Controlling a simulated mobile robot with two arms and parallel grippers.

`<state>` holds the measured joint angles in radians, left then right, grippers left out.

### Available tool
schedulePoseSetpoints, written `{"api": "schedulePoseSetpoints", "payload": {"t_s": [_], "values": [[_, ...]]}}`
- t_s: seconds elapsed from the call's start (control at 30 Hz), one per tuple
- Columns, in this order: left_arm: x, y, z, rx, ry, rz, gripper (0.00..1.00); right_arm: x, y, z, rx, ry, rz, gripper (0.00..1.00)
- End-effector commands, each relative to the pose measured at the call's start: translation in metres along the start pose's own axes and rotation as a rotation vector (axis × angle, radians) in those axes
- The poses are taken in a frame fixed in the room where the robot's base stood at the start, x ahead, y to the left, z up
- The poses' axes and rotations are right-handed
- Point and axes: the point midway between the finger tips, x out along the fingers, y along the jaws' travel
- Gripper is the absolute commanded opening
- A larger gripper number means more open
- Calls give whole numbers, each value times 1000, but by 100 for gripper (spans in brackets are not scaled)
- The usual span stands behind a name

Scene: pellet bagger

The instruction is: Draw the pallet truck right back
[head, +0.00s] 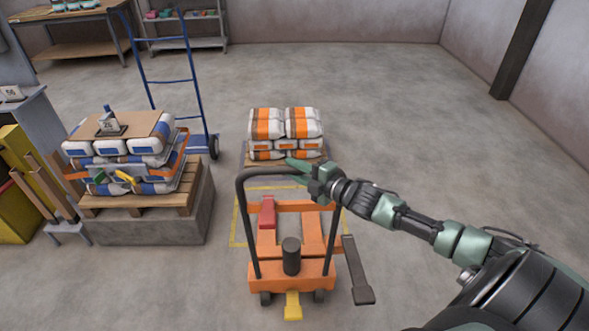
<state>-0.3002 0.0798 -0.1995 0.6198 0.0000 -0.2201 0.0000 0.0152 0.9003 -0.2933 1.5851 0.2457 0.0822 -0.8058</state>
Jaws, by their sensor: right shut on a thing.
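The orange pallet truck (313,231) stands in the middle of the head view, on and around a yellow floor outline. Its dark looped handle (249,222) rises towards me. My right gripper (300,168) is at the top bar of the handle, at its right part, and is shut on it. The fork tips are hidden behind the handle and gripper. A pallet (259,161) with orange-and-white bags (284,130) stands just beyond the truck. My left gripper is not in the view.
A concrete block (150,230) with a pallet of blue-and-white bags (112,147) stands on the left. A blue hand truck (171,82) is behind it. A workbench (80,45) and a shelf (187,44) line the back. The floor at right and back is clear.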

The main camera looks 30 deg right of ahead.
Motion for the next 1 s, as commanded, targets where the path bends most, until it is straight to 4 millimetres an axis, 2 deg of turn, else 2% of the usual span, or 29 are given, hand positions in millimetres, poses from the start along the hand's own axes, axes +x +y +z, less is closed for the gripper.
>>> {"api": "schedulePoseSetpoints", "payload": {"t_s": [0.8, 1.0], "values": [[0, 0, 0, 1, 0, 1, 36, 0, -1, 0, 0, 0, -2, 0], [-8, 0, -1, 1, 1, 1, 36, -6, -2, -7, 3, 1, -5, 0]]}}
